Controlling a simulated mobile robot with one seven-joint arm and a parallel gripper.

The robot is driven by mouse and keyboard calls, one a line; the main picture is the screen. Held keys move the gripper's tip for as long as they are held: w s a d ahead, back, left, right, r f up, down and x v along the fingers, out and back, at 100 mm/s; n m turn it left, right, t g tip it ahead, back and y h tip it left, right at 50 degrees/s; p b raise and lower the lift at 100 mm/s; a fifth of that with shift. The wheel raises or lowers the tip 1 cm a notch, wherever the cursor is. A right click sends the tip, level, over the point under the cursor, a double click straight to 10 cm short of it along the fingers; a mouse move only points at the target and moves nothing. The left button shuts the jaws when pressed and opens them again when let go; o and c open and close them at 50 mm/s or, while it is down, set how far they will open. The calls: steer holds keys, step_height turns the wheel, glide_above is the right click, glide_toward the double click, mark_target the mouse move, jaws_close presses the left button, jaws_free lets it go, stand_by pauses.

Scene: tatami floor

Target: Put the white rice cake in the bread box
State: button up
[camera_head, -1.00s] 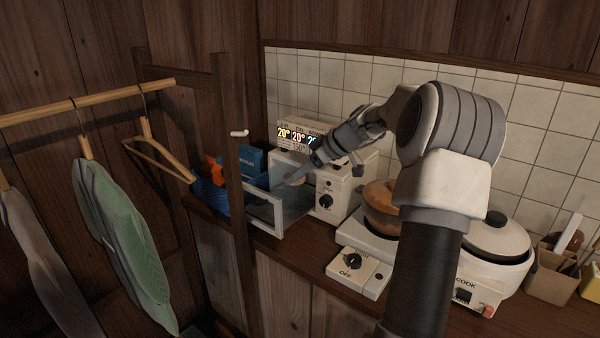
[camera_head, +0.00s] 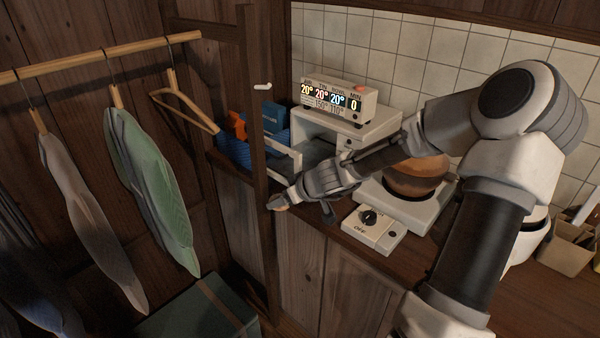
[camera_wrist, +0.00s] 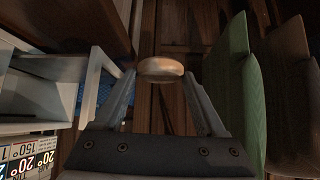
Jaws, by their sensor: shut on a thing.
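My gripper (camera_head: 281,201) is shut on a round, flattened pale-tan cake, which looks like the rice cake (camera_wrist: 160,68). In the wrist view it sits between the two fingertips. In the head view it is small, at the tip of my gripper, out past the counter's front edge. A white toaster-like box (camera_head: 349,127) stands on the counter with its front door (camera_head: 285,160) open; its inside also shows in the wrist view (camera_wrist: 38,98). My arm hides part of it. I cannot tell for sure which thing is the bread box.
A blue basket (camera_head: 236,150) with orange and blue items stands left of the white box. A wooden post (camera_head: 258,150) rises close to my gripper. Hanging clothes (camera_head: 150,180) are at left. A dark green box (camera_head: 195,312) is on the floor. A pot (camera_head: 418,172) sits on a burner.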

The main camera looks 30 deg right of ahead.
steer(key=s+a+f+m+h, duration=0.2)
steer(key=s+a+f, duration=0.1)
steer(key=a+f, duration=1.1)
steer(key=shift+s+a+f+m, duration=0.2)
steer(key=shift+s+f+m, duration=0.1)
steer(key=shift+f, duration=0.15)
